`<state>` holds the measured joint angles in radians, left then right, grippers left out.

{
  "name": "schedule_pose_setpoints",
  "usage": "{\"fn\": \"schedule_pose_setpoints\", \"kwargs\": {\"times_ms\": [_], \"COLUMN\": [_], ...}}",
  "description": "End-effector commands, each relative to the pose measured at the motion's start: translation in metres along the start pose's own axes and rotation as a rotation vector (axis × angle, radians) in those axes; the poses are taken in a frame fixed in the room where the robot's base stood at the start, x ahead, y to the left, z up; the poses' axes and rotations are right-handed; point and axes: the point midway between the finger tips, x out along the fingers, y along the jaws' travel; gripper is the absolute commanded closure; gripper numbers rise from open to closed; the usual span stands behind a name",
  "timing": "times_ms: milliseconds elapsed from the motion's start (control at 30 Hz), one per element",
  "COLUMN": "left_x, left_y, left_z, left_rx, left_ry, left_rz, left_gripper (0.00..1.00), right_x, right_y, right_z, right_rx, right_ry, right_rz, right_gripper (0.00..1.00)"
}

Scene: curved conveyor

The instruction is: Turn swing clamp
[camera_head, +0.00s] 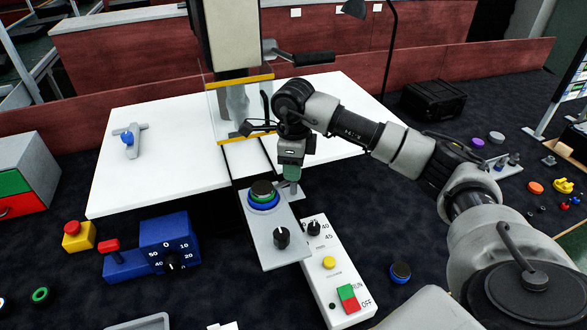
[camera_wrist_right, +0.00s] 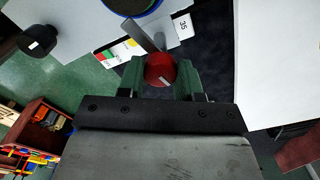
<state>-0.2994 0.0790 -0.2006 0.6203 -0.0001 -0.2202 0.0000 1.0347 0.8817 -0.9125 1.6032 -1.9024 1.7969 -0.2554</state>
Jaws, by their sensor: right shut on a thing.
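My right gripper (camera_head: 291,177) reaches down at the right edge of the grey plate (camera_head: 262,238), beside the blue-ringed dial. In the right wrist view its two green fingers (camera_wrist_right: 161,75) are shut on a round red knob (camera_wrist_right: 159,69) with a white mark. A grey metal bar (camera_wrist_right: 137,35) runs from the knob toward the blue ring; the knob and bar look like the swing clamp. In the head view the knob is hidden by the gripper. My left gripper is not in view.
The blue-ringed dial (camera_head: 262,196) and a black knob (camera_head: 281,237) stand on the grey plate near the gripper. A white control box (camera_head: 339,288) lies in front. A machine with a clear guard (camera_head: 213,112) rises behind. A blue dial box (camera_head: 167,243) stands left.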

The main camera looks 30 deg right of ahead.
Motion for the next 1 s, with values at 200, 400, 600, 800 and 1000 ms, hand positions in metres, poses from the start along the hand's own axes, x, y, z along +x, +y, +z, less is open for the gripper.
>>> {"fn": "schedule_pose_setpoints", "kwargs": {"times_ms": [200, 400, 600, 800, 1000], "left_x": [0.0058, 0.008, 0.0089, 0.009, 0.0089], "left_y": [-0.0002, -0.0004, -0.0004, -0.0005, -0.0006], "left_z": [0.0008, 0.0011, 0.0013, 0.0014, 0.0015], "left_rx": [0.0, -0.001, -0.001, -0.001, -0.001], "left_ry": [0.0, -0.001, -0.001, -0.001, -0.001], "left_rz": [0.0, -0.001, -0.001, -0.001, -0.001], "left_gripper": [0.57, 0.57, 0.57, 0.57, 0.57], "right_x": [-0.0002, -0.0005, -0.0008, -0.001, -0.001], "right_y": [-0.0006, -0.0006, -0.0006, -0.0006, -0.0006], "right_z": [-0.0004, -0.0004, -0.0004, -0.0004, -0.0003], "right_rx": [0.152, 0.241, 0.285, 0.297, 0.297], "right_ry": [0.0, 0.0, 0.0, 0.0, 0.0], "right_rz": [-0.002, -0.002, -0.002, -0.002, -0.002], "right_gripper": [0.89, 0.89, 0.89, 0.89, 0.89]}}
